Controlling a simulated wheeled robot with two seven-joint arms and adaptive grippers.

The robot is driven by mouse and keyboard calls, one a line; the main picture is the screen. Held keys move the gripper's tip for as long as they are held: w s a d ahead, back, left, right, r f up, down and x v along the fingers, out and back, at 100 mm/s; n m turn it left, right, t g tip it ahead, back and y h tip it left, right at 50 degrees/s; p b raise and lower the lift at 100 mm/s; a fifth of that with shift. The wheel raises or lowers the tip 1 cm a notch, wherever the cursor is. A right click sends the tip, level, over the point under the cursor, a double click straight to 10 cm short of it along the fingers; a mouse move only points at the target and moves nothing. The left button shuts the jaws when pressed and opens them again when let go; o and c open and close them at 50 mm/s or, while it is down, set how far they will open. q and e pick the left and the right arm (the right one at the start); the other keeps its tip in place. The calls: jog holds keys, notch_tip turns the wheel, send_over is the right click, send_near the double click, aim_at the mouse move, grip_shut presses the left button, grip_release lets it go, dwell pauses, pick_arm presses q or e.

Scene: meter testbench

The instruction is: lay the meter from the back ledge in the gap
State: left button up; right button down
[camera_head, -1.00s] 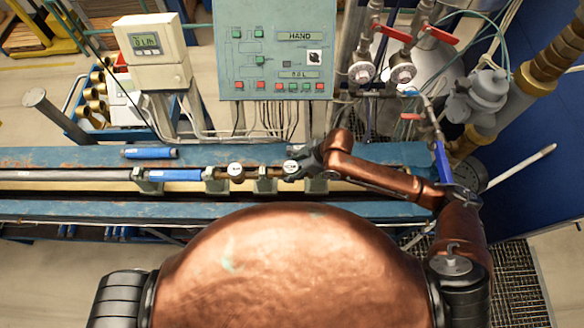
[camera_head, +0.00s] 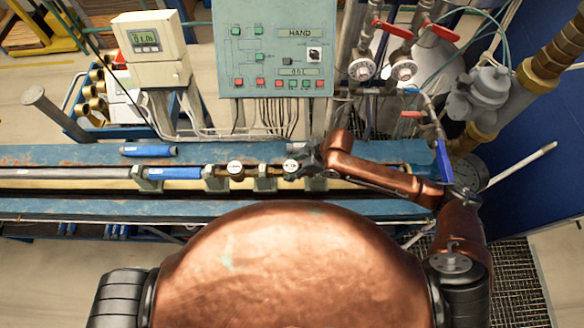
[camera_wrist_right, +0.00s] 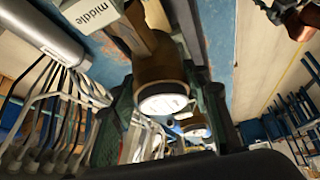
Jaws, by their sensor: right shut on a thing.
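A meter with a round white face (camera_head: 291,165) sits in line with the row, between two green stands, in the gap right of the other meter. My right gripper (camera_head: 308,160) is at its right side and shut on it. In the wrist view the meter's white face and brass-brown body (camera_wrist_right: 163,98) show between the dark green fingers. I cannot tell whether it rests fully on the stands. The other round-faced meter (camera_head: 235,167) sits further left in the row. My left gripper is not in view.
The back ledge (camera_head: 230,153) carries a blue cylinder (camera_head: 148,151) at the left and a grey cylinder (camera_head: 297,148) just behind the held meter. A control panel (camera_head: 273,50) with hanging cables stands behind. Pipes and red-handled valves (camera_head: 392,29) are at the right.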

jog(key=shift+a+f, duration=0.1)
jog(key=shift+f, duration=0.1)
dwell(0.4)
jog(key=c, duration=1.5)
grip_release()
jog(key=o, duration=0.5)
jog(key=shift+f, duration=0.15)
